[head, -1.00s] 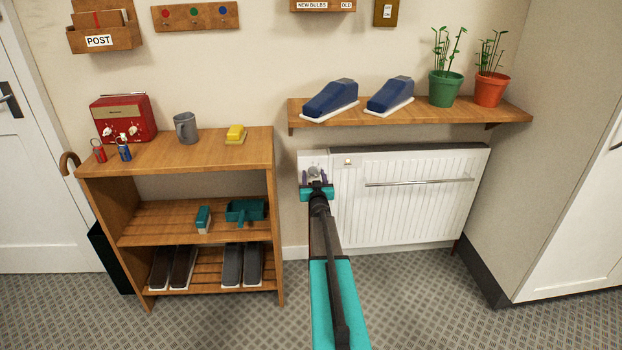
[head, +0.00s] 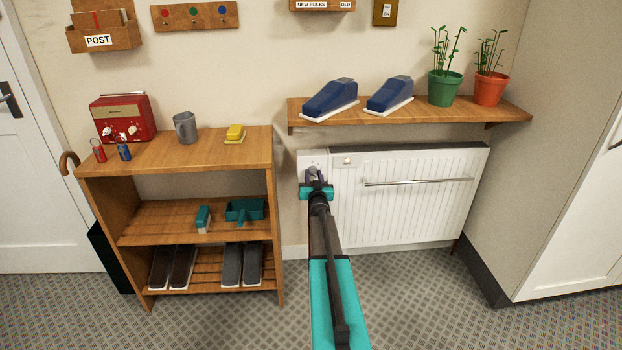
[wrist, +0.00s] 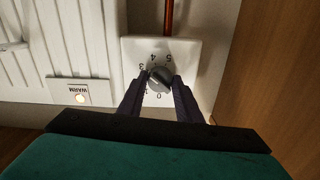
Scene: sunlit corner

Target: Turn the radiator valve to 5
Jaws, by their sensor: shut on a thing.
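The radiator valve (wrist: 160,77) is a round grey knob on a white plate, with printed numbers around it that appear upside down in the wrist view. The 3, 4 and 5 are on its upper side and the 0 is below. I cannot tell for sure which number the knob points to. My gripper (wrist: 159,82) is shut on the knob, one dark purple finger on each side. In the head view, my gripper (head: 316,174) is at the radiator's left end, in front of the white valve plate (head: 306,157), and hides most of the knob.
The white radiator (head: 410,205) has a towel rail. A glowing lamp (wrist: 80,98) is beside a "WARM" label. A shelf (head: 450,113) with blue shoes and two potted plants is above. A wooden rack (head: 200,150) stands left. A copper pipe (wrist: 169,18) runs from the valve plate.

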